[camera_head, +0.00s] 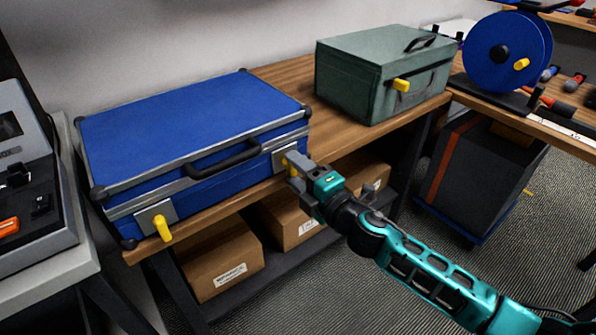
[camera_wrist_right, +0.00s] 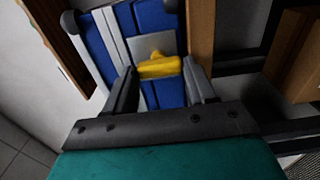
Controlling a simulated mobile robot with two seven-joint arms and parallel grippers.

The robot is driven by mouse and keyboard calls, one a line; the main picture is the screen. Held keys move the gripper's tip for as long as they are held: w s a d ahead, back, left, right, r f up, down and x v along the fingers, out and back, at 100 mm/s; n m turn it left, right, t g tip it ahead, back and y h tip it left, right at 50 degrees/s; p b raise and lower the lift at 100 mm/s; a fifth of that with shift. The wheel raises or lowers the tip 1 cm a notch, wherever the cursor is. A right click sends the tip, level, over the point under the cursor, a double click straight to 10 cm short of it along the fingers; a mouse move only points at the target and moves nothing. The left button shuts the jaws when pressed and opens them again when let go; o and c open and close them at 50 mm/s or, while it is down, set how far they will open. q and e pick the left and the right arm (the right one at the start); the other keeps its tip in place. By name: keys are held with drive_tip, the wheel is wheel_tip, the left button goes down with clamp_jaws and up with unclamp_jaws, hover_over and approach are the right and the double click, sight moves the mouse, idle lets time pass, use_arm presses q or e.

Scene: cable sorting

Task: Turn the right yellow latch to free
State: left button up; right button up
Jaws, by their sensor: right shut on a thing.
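A closed blue case (camera_head: 190,125) with metal edges and a black handle (camera_head: 224,161) lies on the wooden bench. Its left yellow latch (camera_head: 162,228) hangs down from a metal plate. The right yellow latch (camera_wrist_right: 160,66) sits on its metal plate (camera_wrist_right: 147,46) in the right wrist view. It is mostly hidden by my gripper in the head view. My right gripper (camera_head: 290,168) is at the case's front right, its fingers (camera_wrist_right: 160,88) on either side of the right latch and shut on it. My left gripper is not in view.
A green box (camera_head: 350,80) with a yellow latch (camera_head: 401,85) stands right of the case. Cardboard boxes (camera_head: 222,262) sit on the shelf below. A blue cable reel (camera_head: 490,65) is at the far right. An open grey case (camera_head: 30,190) is at the left.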

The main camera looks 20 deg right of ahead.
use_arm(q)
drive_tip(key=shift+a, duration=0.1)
use_arm(e)
drive_tip(key=o, duration=1)
drive_tip(key=shift+o, duration=0.2)
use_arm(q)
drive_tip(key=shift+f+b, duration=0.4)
use_arm(e)
drive_tip(key=v, duration=1.3)
drive_tip(key=shift+a, duration=0.1)
use_arm(q)
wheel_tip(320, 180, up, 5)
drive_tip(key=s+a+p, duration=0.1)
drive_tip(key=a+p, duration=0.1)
drive_tip(key=p, duration=0.7)
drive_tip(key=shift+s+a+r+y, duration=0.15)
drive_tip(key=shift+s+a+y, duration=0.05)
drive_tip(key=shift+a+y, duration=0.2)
use_arm(e)
drive_tip(key=s+a+f+m+g+h, duration=0.1)
drive_tip(key=s+f+m+g+h, duration=0.1)
drive_tip(key=s+f+m, duration=0.3)
drive_tip(key=s+a+f+m+g+h, duration=0.1)
drive_tip(key=s+f+m+g, duration=0.3)
drive_tip(key=m, duration=1)
drive_tip(key=shift+s+a+f+m+h, duration=0.3)
drive_tip(key=shift+s+f+h, duration=0.3)
drive_tip(key=shift+s+f, duration=0.15)
